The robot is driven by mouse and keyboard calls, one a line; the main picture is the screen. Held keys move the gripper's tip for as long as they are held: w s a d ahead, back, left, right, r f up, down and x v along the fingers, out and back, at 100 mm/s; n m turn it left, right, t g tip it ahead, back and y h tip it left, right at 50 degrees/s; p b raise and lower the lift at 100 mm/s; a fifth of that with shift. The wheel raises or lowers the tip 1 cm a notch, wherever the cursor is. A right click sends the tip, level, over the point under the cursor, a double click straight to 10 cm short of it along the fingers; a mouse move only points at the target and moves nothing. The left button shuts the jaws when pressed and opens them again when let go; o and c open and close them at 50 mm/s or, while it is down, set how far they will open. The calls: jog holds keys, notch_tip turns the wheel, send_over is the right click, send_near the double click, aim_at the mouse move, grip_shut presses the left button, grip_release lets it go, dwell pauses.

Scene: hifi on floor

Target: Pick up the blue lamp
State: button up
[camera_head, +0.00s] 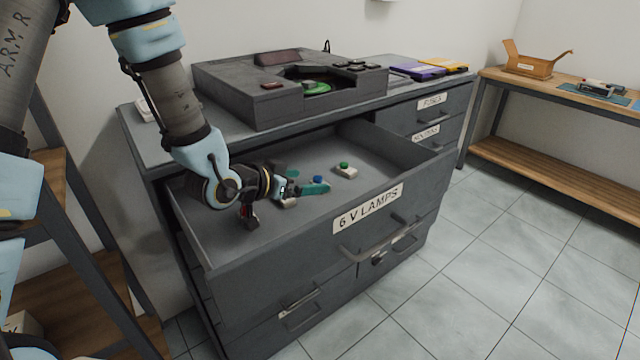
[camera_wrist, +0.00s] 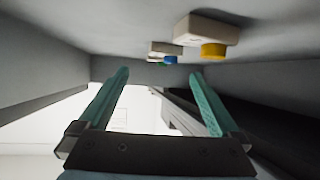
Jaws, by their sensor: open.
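The blue lamp (camera_head: 318,179) stands in the open drawer, in part hidden behind a teal finger in the head view. In the wrist view, which looks upside down, the blue lamp (camera_wrist: 171,60) shows ahead of the fingers, near the middle, on a pale base. My gripper (camera_head: 308,181) is inside the drawer, low and about level, with its teal fingers pointing toward the lamps. In the wrist view my gripper (camera_wrist: 160,74) has its fingers wide apart with nothing between them. The exact gap to the blue lamp is hard to tell.
A green lamp (camera_head: 344,165) stands beyond the blue one. A yellow lamp (camera_wrist: 213,50) stands nearer, off to one side in the wrist view. The drawer front (camera_head: 330,232), labelled "6 V LAMPS", and side walls surround my gripper. A dark console (camera_head: 235,95) stands on the cabinet above.

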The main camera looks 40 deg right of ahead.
aim_at(317, 180)
jog(key=shift+w+p+x, duration=0.15)
jog(key=shift+p+x, duration=0.4)
jog(key=shift+x, duration=0.8)
jog(key=shift+w+p+x, duration=0.1)
jog(key=shift+p+x, duration=0.4)
jog(key=shift+x, duration=0.9)
jog(key=shift+a+f, duration=0.1)
jog(key=c, duration=1.4)
notch_tip(317, 180, up, 10)
jog(key=b, duration=0.1)
jog(key=shift+b, duration=0.35)
